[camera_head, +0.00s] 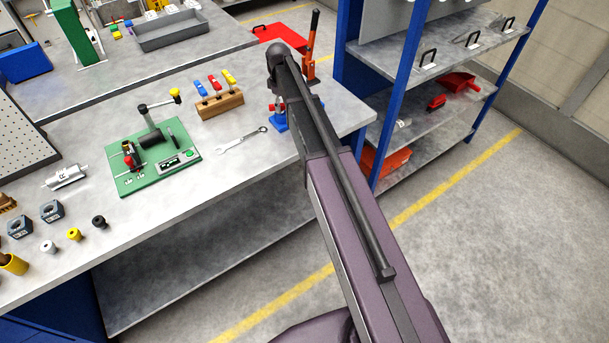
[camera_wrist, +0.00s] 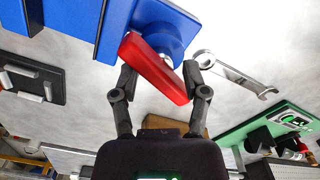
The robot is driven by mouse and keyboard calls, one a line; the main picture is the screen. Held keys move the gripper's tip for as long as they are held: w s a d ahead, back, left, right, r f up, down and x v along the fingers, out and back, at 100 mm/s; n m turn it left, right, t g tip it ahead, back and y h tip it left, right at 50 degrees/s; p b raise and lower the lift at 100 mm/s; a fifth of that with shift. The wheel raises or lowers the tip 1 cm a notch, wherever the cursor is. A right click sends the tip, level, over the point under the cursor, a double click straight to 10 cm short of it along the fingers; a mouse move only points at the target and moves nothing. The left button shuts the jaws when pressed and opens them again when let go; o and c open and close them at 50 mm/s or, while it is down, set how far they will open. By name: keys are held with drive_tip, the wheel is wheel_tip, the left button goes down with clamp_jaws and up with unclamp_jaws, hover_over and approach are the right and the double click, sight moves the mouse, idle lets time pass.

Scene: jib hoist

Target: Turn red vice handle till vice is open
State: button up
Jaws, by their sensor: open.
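The blue vice (camera_wrist: 118,28) fills the top of the wrist view, with a blue round boss facing my gripper. Its red handle (camera_wrist: 155,68) is a flat bar that slants down to the right from a bright metal stub. My gripper (camera_wrist: 159,78) is open, with one finger on each side of the red handle. The fingertips are very near the bar; I cannot tell if they touch it. In the head view the blue vice (camera_head: 280,122) shows only partly at the bench's right end, and my arm hides the gripper and much of the vice.
A metal wrench (camera_head: 242,141) lies on the workbench (camera_head: 225,180) beside the vice. A wooden block with colored-handled tools (camera_head: 219,105) and a green board with fittings (camera_head: 130,185) stand further left. A blue-framed shelf (camera_head: 395,85) is close on the right. The floor in front is clear.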

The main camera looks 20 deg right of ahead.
sight(281, 104)
drive_tip(key=m, duration=0.4)
drive_tip(key=shift+m, duration=0.3)
drive_tip(key=m, duration=0.4)
drive_tip(key=shift+s+a, duration=0.1)
drive_tip(key=m, duration=0.4)
drive_tip(key=shift+a+m, duration=0.1)
drive_tip(key=shift+m, duration=0.2)
drive_tip(key=m, duration=0.5)
wheel_tip(281, 104, up, 14)
drive_tip(key=p, duration=1.4)
drive_tip(key=s+f+n+b, duration=0.3)
drive_tip(key=s+f+b, duration=0.2)
drive_tip(key=s, duration=0.5)
drive_tip(key=s+f+n+b, duration=0.2)
drive_tip(key=s+f+b, duration=0.4)
drive_tip(key=s, duration=0.3)
drive_tip(key=s+f+n+b, duration=0.3)
drive_tip(key=s+f+b, duration=0.2)
drive_tip(key=s, duration=0.5)
drive_tip(key=shift+s+a+f+n+b, duration=0.15)
drive_tip(key=shift+s+f+n+b, duration=0.15)
drive_tip(key=shift+f+b, duration=0.1)
drive_tip(key=shift+r, duration=0.1)
